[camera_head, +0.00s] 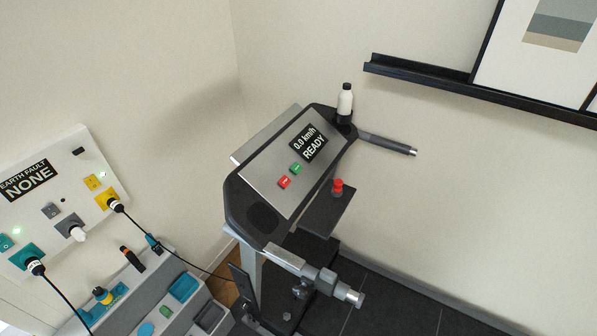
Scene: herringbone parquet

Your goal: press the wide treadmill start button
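The treadmill console (262,180) stands in the middle of the head view, tilted, with a grey face plate and a dark frame. Its display (308,143) reads "0.0 km/h READY". A small green button (296,168) sits on the plate below the display. A red button (284,182) sits beside it, nearer to me. Their markings are too small to read. Nothing touches or covers either button. Neither of my grippers shows in this view.
A white bottle (345,101) stands at the console's upper right. A red knob (338,185) sits on a dark shelf. Handrails (388,145) stick out rightward. A panel reading "EARTH FAULT NONE" (75,213) with cables stands left. A black wall ledge (420,76) is upper right.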

